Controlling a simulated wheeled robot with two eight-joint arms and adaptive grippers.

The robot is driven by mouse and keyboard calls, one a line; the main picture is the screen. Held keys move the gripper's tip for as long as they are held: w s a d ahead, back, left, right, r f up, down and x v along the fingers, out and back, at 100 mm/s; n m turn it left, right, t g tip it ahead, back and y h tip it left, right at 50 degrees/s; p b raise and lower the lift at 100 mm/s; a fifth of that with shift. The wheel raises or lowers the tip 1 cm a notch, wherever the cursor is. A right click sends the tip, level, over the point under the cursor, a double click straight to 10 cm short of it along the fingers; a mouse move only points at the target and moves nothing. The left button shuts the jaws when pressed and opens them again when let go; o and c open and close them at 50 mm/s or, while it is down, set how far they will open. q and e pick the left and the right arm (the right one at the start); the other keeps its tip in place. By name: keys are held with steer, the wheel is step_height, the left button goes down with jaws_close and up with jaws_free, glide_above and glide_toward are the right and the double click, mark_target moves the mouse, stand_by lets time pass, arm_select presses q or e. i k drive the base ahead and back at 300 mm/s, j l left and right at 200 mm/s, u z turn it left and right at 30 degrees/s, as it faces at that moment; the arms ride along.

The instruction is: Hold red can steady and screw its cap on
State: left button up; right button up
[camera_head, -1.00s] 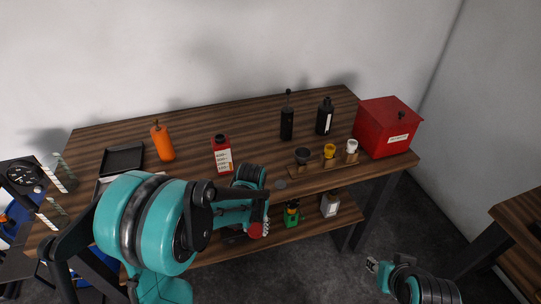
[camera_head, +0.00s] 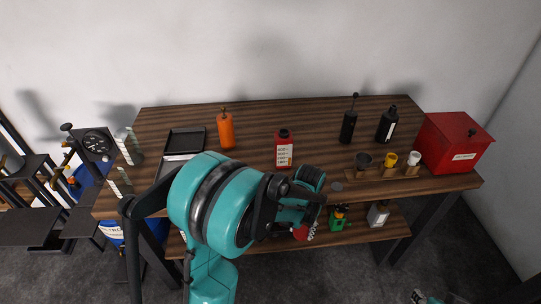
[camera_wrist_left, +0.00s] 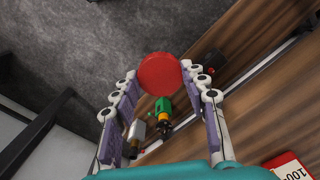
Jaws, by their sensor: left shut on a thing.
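The red can (camera_head: 284,153), with a white label and a dark top, stands upright on the wooden table. A corner of it with its label shows at the lower right of the left wrist view (camera_wrist_left: 293,168). My left gripper (camera_head: 308,229) is in front of the table's front edge, to the right of and nearer than the can. It is shut on a round red cap (camera_wrist_left: 159,73), which shows between its fingertips in the left wrist view. The cap is apart from the can. Of my right gripper (camera_head: 419,297) only a small tip shows at the bottom edge.
An orange bottle (camera_head: 226,130) and a black tray (camera_head: 185,141) are left of the can. Two black bottles, a wooden rack (camera_head: 384,174) of small cups and a red box (camera_head: 456,143) are to its right. The lower shelf holds small bottles.

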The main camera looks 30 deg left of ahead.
mark_target(283, 139)
steer(key=k+j, duration=0.2)
steer(key=j, duration=0.15)
steer(key=k+j, duration=0.15)
steer(key=j, duration=0.15)
steer(key=k+j, duration=0.2)
steer(key=j, duration=0.15)
